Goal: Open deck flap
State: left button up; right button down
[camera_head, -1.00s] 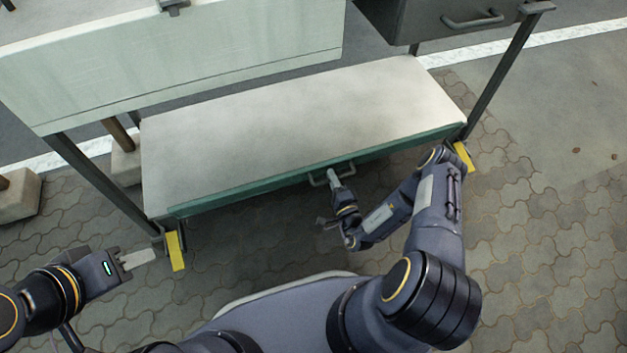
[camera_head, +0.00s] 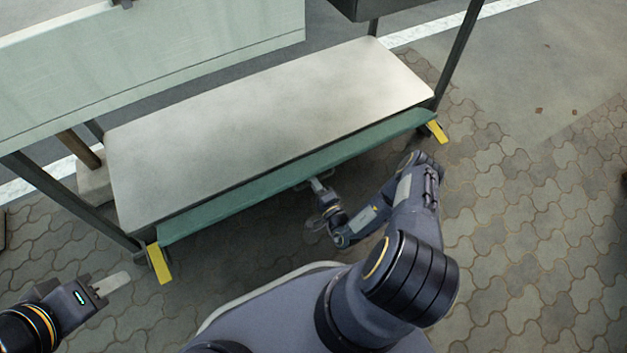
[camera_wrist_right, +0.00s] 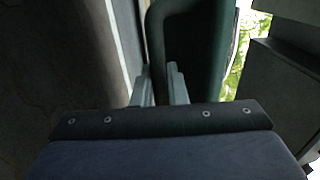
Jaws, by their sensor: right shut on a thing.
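The green deck flap (camera_head: 300,178) runs along the front edge of the pale deck (camera_head: 265,110). It leans outward, with its broad face showing from above. My right gripper (camera_head: 318,184) is at the flap's front edge, shut on the handle (camera_head: 301,187), which is mostly hidden in the head view. In the right wrist view the green handle (camera_wrist_right: 158,45) runs up from between the fingers of my right gripper (camera_wrist_right: 160,85). My left gripper (camera_head: 112,284) is at lower left, away from the flap; its finger gap does not show clearly.
Yellow blocks (camera_head: 159,263) (camera_head: 437,131) stand at both front corners of the deck, beside dark posts. A pale green panel (camera_head: 150,55) overhangs the deck at upper left. A dark box (camera_head: 385,8) hangs at upper right. Paving (camera_head: 530,240) to the right is clear.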

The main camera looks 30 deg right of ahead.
jog(key=shift+w+f+t+b, duration=0.1)
jog(key=shift+f+t+b, duration=0.3)
jog(key=shift+f+t, duration=0.1)
jog(key=c, duration=1.5)
grip_release()
jog(key=shift+s+d+f+p, duration=0.1)
jog(key=shift+s+f+p, duration=0.2)
jog(key=shift+s, duration=0.95)
jog(key=shift+s+f+p, duration=0.25)
jog(key=shift+s+p, duration=0.2)
jog(key=shift+s, duration=0.85)
jog(key=shift+s+d+f+p, duration=0.1)
jog(key=shift+s+f+p, duration=0.2)
jog(key=shift+s, duration=0.95)
jog(key=shift+c, duration=0.2)
